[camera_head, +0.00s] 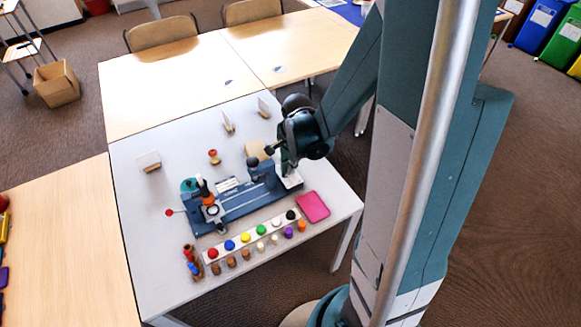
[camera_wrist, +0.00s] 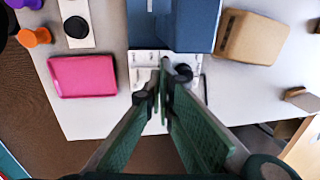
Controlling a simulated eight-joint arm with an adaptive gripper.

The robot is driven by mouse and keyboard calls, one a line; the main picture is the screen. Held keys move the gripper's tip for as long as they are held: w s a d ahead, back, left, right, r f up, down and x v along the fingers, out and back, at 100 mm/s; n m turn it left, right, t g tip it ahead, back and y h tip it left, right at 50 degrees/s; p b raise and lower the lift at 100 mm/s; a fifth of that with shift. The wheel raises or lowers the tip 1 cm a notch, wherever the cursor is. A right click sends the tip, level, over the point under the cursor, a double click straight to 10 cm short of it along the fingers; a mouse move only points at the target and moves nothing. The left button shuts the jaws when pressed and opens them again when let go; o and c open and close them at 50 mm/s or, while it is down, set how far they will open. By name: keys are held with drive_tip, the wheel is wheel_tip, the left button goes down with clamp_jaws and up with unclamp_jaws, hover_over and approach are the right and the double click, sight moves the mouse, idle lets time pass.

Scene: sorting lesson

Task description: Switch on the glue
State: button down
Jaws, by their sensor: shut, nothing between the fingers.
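A blue machine (camera_head: 232,203) lies on the white table, with an orange-and-black upright part (camera_head: 206,193) at its left end. I cannot tell for sure which part is the glue. At its right end is a white plate (camera_head: 292,181); the plate also shows in the wrist view (camera_wrist: 142,58) beside a blue block (camera_wrist: 190,22). A small dark round knob (camera_wrist: 183,72) is by the plate, close to the right of my fingertips. My gripper (camera_head: 285,167) is shut and empty, pointing down over the plate; its green fingers meet in the wrist view (camera_wrist: 163,88). I cannot tell whether they touch anything.
A pink tray (camera_head: 313,207) lies right of a white strip (camera_head: 222,249) with several coloured knobs and small pegs. A tan block (camera_wrist: 251,38) stands behind the machine's right end. Small card stands (camera_head: 228,122) are farther back. The table's back left is mostly clear.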

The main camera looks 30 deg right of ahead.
drive_tip(key=shift+f, duration=0.1)
idle(0.3)
drive_tip(key=shift+w+f+g+b, duration=0.3)
drive_tip(key=shift+f+g+b, duration=0.15)
drive_tip(key=shift+g+b, duration=0.05)
drive_tip(key=shift+s+r, duration=0.2)
drive_tip(key=shift+s, duration=0.15)
drive_tip(key=shift+s+r, duration=0.15)
drive_tip(key=shift+s, duration=0.3)
drive_tip(key=shift+r, duration=0.1)
wheel_tip(320, 180, up, 14)
drive_tip(key=w+p, duration=0.2)
drive_tip(key=p, duration=0.3)
idle(0.6)
drive_tip(key=shift+s, duration=0.1)
idle(0.5)
